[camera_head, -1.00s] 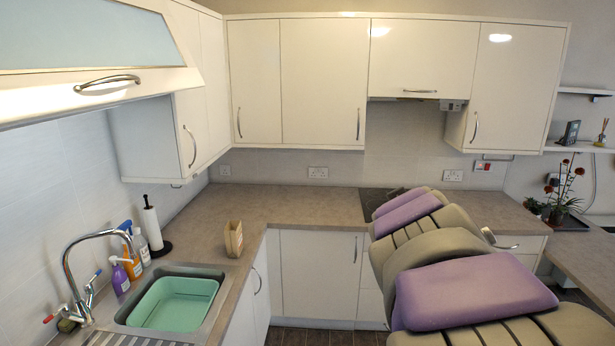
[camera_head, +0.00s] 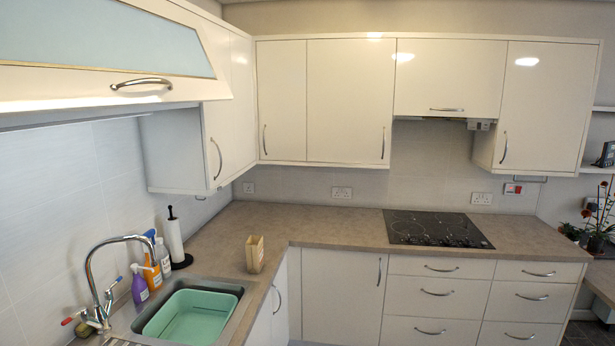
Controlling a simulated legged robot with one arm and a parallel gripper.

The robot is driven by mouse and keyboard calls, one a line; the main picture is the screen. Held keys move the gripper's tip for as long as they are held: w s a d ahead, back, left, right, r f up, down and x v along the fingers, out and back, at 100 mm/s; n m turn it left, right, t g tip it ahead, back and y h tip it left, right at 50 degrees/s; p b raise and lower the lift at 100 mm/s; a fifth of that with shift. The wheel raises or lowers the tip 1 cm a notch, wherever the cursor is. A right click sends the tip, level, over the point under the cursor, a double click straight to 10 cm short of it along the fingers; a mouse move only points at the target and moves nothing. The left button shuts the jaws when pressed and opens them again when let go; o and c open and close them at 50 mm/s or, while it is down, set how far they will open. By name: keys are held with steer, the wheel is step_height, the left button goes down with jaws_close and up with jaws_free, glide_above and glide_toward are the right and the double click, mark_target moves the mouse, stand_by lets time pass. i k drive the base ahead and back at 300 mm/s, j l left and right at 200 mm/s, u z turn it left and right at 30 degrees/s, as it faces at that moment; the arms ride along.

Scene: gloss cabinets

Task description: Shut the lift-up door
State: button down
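The lift-up door (camera_head: 110,93) is at the upper left, a cream gloss front with a frosted glass panel (camera_head: 120,38). It stands partly open, tilted out with its lower edge swung away from the cabinet. Its curved metal handle (camera_head: 141,83) is near the lower edge. The door's top is cut off by the frame edge, and the inside of its cabinet is hidden. My gripper and arm are not in view.
Below the door are the sink with a green basin (camera_head: 190,316), a tall tap (camera_head: 92,270), soap bottles (camera_head: 140,284) and a paper towel holder (camera_head: 174,238). A beige container (camera_head: 254,254) and a hob (camera_head: 437,229) are on the counter. Other cabinets (camera_head: 283,100) are shut.

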mark_target(56, 56)
steer(key=i+j, duration=0.25)
steer(key=i, duration=0.25)
steer(key=i+j, duration=0.2)
steer(key=i, duration=0.3)
